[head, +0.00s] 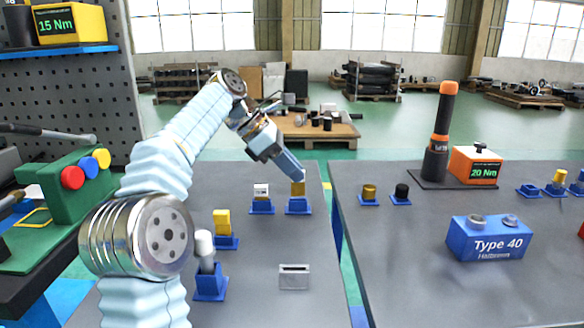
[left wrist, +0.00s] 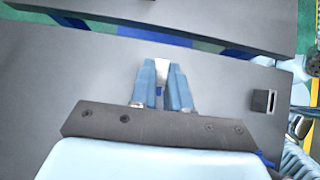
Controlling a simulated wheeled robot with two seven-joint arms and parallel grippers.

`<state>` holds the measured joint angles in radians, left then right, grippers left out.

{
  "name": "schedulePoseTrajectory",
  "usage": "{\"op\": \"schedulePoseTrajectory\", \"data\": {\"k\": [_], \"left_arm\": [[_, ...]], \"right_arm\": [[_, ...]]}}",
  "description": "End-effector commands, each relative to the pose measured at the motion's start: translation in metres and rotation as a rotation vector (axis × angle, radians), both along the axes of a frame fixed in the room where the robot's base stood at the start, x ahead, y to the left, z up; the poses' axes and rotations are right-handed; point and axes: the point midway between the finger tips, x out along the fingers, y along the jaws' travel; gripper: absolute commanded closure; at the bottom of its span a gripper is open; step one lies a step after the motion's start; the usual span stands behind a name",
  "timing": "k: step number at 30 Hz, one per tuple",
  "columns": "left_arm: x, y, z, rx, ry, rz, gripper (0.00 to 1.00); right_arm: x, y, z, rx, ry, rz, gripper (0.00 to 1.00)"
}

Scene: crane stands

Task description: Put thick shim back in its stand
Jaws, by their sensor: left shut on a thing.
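My left gripper (head: 299,179) reaches down over the left table, and its fingertips are shut on a gold block, which looks like the thick shim (head: 298,189). The shim stands upright at a blue stand (head: 298,207), directly below the fingers. I cannot tell whether its lower end is fully seated in the stand. In the left wrist view the two blue fingers (left wrist: 162,88) close on a pale piece (left wrist: 162,69) between their tips. The stand is mostly hidden there. My right gripper is not in view.
Close by stand a white piece in a blue stand (head: 261,207), a yellow block (head: 222,221) in another, and a white-topped cylinder (head: 205,244) nearer. A grey slotted block (head: 294,278) sits in front. A gap separates the right table (head: 400,270).

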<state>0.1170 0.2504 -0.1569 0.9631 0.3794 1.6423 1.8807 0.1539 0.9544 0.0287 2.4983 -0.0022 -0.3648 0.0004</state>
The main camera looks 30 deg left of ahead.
Motion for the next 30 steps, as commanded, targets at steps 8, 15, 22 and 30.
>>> {"op": "schedulePoseTrajectory", "data": {"k": [8, 15, 22, 30], "left_arm": [[0.000, 0.000, -0.011, 0.000, -0.001, 0.001, 1.00], [0.000, 0.000, -0.021, 0.000, 0.001, 0.001, 1.00], [0.000, 0.000, -0.030, 0.000, 0.000, 0.000, 1.00], [0.000, 0.000, -0.033, 0.000, 0.000, 0.000, 0.63]], "right_arm": [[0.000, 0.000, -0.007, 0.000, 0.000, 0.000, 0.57], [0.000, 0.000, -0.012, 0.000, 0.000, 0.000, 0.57], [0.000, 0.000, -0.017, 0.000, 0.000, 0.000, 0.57], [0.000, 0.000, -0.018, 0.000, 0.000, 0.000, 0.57]]}}
